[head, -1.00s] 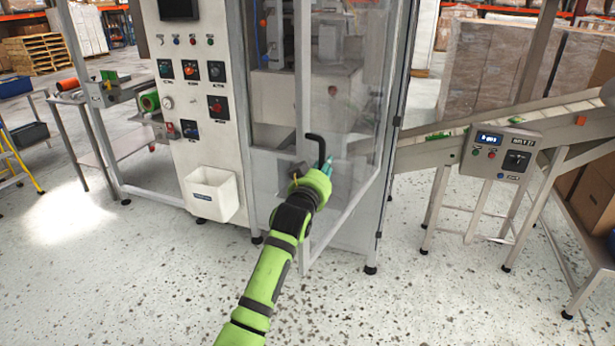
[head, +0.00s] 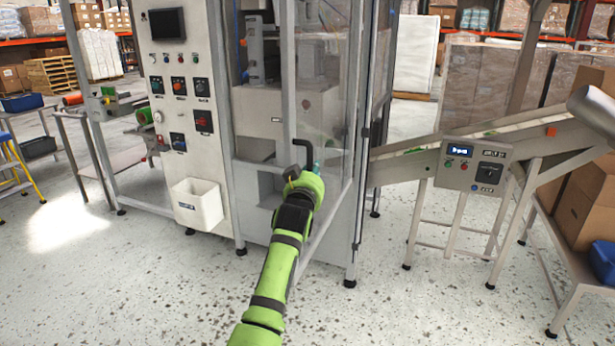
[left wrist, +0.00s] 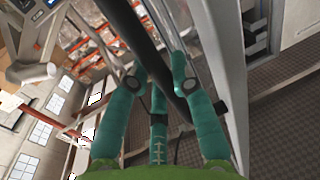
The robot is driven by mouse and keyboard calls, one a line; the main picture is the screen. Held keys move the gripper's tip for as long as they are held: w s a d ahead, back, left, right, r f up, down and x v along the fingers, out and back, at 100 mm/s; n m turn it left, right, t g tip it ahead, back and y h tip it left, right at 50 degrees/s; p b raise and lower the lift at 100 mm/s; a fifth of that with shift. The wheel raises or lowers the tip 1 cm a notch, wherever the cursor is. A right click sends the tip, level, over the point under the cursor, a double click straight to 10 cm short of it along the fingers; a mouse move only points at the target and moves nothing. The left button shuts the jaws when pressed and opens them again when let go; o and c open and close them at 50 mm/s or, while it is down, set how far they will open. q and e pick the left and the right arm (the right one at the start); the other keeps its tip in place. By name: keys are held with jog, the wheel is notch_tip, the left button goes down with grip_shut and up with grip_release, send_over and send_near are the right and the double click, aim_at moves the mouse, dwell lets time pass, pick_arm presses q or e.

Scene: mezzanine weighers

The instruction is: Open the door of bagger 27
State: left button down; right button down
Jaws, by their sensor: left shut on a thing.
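The bagger (head: 192,95) is a tall cabinet with a white control panel on its left. Its clear, metal-framed door (head: 289,80) is hinged on the right. It stands partly open, its free edge swung out towards me. A black bent handle (head: 303,147) sits on that edge. My left gripper (head: 314,166) is shut on the handle; its fingertips are partly hidden by the wrist. In the left wrist view, the teal fingers (left wrist: 155,75) close around the dark handle bar (left wrist: 143,35). I cannot read number 27. My right gripper is not in view.
A white bin (head: 197,205) hangs low on the cabinet's front. An inclined conveyor with a control box (head: 474,167) stands to the right of the door. The speckled floor (head: 150,285) in front is clear. A yellow ladder is at the far left.

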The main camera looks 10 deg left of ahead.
pick_arm(q)
jog(key=shift+r, duration=0.35)
jog(key=c, duration=1.3)
grip_release()
jog(key=shift+w, duration=0.1)
jog(key=shift+w+f, duration=0.1)
jog(key=shift+f, duration=0.2)
jog(key=s, duration=1.2)
jog(key=shift+d, duration=0.2)
